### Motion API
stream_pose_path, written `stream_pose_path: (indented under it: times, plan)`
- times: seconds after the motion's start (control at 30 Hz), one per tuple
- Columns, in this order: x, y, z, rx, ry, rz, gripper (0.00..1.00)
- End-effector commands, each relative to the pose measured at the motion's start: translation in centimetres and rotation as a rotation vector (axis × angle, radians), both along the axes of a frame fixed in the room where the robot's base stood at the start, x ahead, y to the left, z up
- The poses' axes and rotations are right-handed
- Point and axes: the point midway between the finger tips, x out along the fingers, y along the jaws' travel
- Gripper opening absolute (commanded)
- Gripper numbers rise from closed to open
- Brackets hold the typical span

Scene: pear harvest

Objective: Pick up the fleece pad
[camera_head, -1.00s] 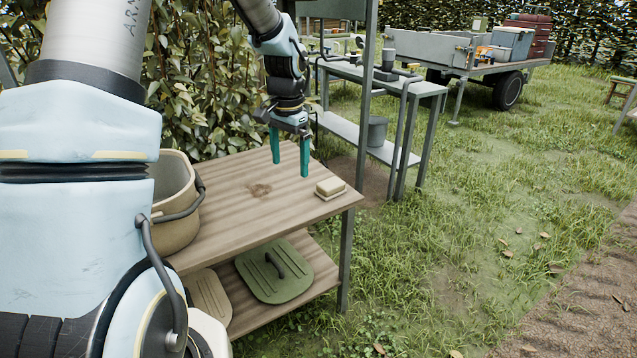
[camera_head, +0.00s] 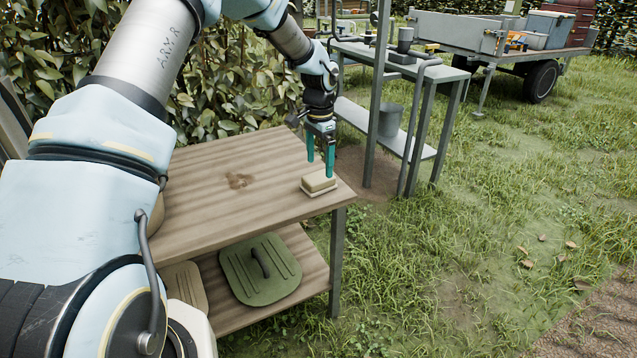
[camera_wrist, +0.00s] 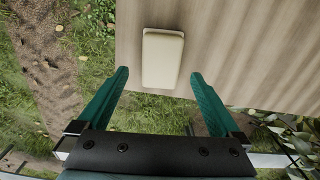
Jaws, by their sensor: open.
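The fleece pad (camera_head: 319,182) is a small cream and tan block near the right corner of the wooden table top (camera_head: 220,210). It also shows in the wrist view (camera_wrist: 162,58), lying flat on the wood just ahead of the fingers. My gripper (camera_head: 321,170) has teal fingers pointing down, just above and behind the pad. In the wrist view my gripper (camera_wrist: 158,80) is open and empty, with the pad's near end lying between the lines of the two fingertips. I cannot tell the exact height of the fingertips above the table.
A lower shelf holds a green lid (camera_head: 260,270) and a tan lid (camera_head: 184,286). A grey metal bench (camera_head: 400,70) with a bucket (camera_head: 389,119) stands behind. A metal post (camera_head: 377,100) rises close to my gripper. A trailer (camera_head: 500,45) stands far right; grass between is open.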

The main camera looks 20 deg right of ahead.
Motion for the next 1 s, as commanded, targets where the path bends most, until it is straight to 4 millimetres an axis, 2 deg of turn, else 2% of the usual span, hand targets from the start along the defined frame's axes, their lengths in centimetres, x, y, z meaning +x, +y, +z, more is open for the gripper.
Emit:
stream_pose_path:
  times: [0.17, 0.43, 0.7, 1.0]
  plan:
    - [0.0, 0.1, -1.2, 0.001, 0.001, 0.0, 1.0]
    - [0.1, 0.2, -5.0, 0.001, 0.002, 0.0, 1.0]
    - [0.2, 0.2, -5.4, -0.001, -0.001, 0.0, 0.99]
    - [0.2, 0.2, -5.4, -0.001, 0.0, 0.0, 0.65]
